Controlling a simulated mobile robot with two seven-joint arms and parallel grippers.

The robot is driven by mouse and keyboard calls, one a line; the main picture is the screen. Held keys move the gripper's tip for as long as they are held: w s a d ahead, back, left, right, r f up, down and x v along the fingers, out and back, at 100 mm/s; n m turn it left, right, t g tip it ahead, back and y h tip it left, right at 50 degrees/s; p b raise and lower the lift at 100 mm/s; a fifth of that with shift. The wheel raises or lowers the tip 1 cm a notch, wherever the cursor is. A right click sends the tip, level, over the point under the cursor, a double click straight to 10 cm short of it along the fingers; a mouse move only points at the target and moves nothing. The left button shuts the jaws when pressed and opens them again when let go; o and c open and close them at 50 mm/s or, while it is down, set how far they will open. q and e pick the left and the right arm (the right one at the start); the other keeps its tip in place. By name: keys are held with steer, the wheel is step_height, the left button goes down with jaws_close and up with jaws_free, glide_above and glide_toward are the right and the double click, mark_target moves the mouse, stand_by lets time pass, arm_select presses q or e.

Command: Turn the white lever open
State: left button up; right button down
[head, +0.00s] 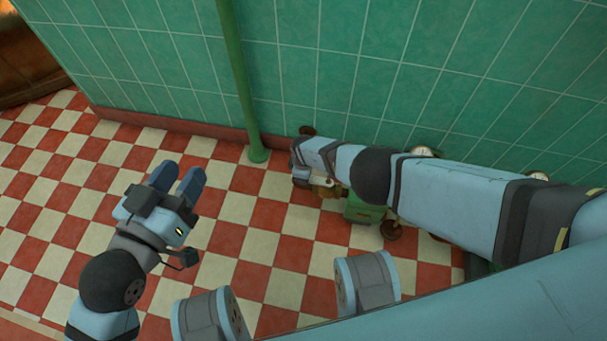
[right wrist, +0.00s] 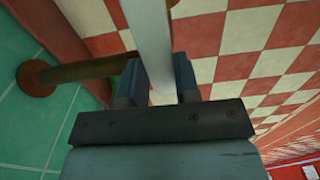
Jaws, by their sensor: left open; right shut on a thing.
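The white lever (right wrist: 149,30) shows in the right wrist view as a pale straight bar. It runs from the top edge down between the two fingers of my right gripper (right wrist: 158,72), which is shut on it. In the head view my right arm reaches in from the right along the wall and hides most of the lever and its fitting. Brass and green machinery (head: 362,209) shows under that arm. My left gripper (head: 177,181) is open and empty above the checkered floor, well left of the machinery.
A green upright pipe (head: 241,80) stands by the green tiled wall (head: 330,60). A brass pipe (right wrist: 80,70) with a round wall flange shows in the right wrist view. Round gauges (head: 424,152) sit behind my right arm. The red and white floor (head: 60,190) is clear at left.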

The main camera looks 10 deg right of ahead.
arm_select(q)
steer(key=shift+f, duration=0.1)
arm_select(e)
steer(key=shift+w+d, duration=0.1)
steer(key=shift+d, duration=0.05)
steer(key=c, duration=0.8)
jaws_free()
steer(key=shift+c, duration=0.2)
steer(key=shift+r, duration=0.1)
steer(key=shift+r+p, duration=0.3)
steer(key=shift+p, duration=0.1)
arm_select(q)
step_height(320, 180, up, 11)
steer(key=n+t+p, duration=0.2)
steer(key=t+p, duration=0.2)
steer(key=p, duration=0.5)
steer(key=s+a+f+g+y+p, duration=0.1)
steer(key=a+f+g+y+p, duration=0.2)
steer(key=f, duration=0.7)
steer(key=shift+s+a+f+g+y+p, duration=0.4)
steer(key=shift+a+g, duration=0.3)
steer(key=shift+g, duration=0.4)
arm_select(e)
step_height(320, 180, up, 13)
